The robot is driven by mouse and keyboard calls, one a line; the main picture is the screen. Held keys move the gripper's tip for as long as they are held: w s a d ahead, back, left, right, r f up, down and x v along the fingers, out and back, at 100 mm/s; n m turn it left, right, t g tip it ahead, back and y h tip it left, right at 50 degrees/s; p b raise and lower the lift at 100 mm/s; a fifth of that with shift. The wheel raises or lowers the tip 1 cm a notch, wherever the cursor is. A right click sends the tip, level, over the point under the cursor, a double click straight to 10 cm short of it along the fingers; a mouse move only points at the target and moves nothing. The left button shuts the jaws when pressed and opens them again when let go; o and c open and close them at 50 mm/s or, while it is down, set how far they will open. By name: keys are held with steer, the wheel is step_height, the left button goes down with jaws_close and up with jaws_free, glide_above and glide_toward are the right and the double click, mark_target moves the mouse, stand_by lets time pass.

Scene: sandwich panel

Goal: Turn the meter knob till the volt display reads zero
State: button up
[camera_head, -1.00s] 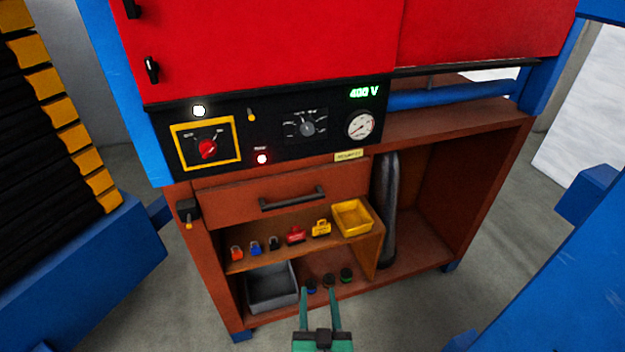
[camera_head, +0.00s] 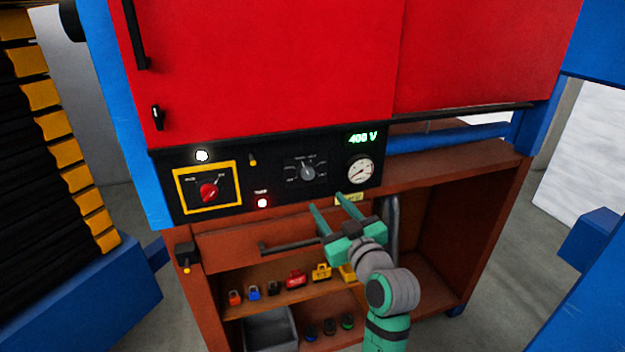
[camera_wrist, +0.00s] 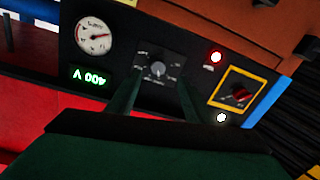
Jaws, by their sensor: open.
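The meter knob (camera_head: 307,172) is a grey rotary selector on a dark plate in the black panel. In the wrist view the knob (camera_wrist: 158,69) shows between my two fingers, some way beyond them. The volt display (camera_head: 362,138) glows green and reads 400 V; it shows upside down in the wrist view (camera_wrist: 88,76). My gripper (camera_head: 331,201) is open and empty, in front of the cabinet, below and right of the knob in the head view, not touching it.
A red rotary switch (camera_head: 209,192) in a yellow frame sits left of the knob. A lit red lamp (camera_head: 262,203) and a round gauge (camera_head: 360,171) flank it. A drawer handle (camera_head: 290,247) sticks out below. Padlocks (camera_head: 296,278) stand on the shelf underneath.

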mark_target(309, 175)
steer(key=shift+n+y, duration=0.3)
steer(key=x, duration=0.3)
steer(key=r+x, duration=0.1)
steer(key=x, duration=0.6)
steer(key=shift+w+r, duration=0.25)
steer(key=shift+w, duration=0.05)
steer(key=shift+w+a, duration=0.25)
steer(key=shift+a, duration=0.05)
steer(key=shift+d, duration=0.1)
steer(key=shift+c, duration=0.4)
steer(key=c, duration=1)
